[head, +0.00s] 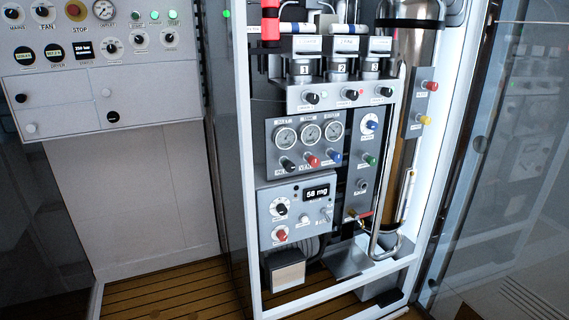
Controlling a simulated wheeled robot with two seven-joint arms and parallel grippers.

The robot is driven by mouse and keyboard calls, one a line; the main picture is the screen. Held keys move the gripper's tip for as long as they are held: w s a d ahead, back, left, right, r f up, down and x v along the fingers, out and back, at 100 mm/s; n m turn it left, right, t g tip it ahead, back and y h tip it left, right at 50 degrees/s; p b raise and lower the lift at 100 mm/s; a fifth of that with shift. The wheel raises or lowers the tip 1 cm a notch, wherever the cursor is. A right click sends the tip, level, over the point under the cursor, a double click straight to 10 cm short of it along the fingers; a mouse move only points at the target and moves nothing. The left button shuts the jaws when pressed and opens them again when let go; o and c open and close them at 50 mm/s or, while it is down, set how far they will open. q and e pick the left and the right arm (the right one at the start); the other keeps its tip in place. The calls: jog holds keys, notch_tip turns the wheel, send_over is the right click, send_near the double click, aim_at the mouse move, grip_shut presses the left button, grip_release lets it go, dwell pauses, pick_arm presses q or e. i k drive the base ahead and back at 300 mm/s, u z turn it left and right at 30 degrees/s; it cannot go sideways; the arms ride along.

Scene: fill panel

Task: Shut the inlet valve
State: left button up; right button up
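A tall fill panel stands in an open white-framed cabinet (243,150). The labels are too small to read, so I cannot tell which control is the inlet valve. Under a row of three gauges (310,133) sit a black knob (287,164), a red knob (312,160) and a blue knob (335,155). A green knob (368,160) is to their right. Lower down, a red lever handle (360,216) sits beside a bent metal pipe (385,250). Neither of my grippers is in view.
A display box (297,210) reading "58 mg" sits below the gauges. Red and yellow knobs (431,86) are on the right column near a tall cylinder. A control panel (90,70) is at upper left. Glass (510,150) stands at right. The wooden floor shows below.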

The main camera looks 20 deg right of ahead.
aim_at(289, 166)
jog(key=z, duration=0.5)
jog(key=k, duration=0.6)
jog(key=z, duration=0.45)
jog(key=i, duration=1)
jog(key=u, duration=0.9)
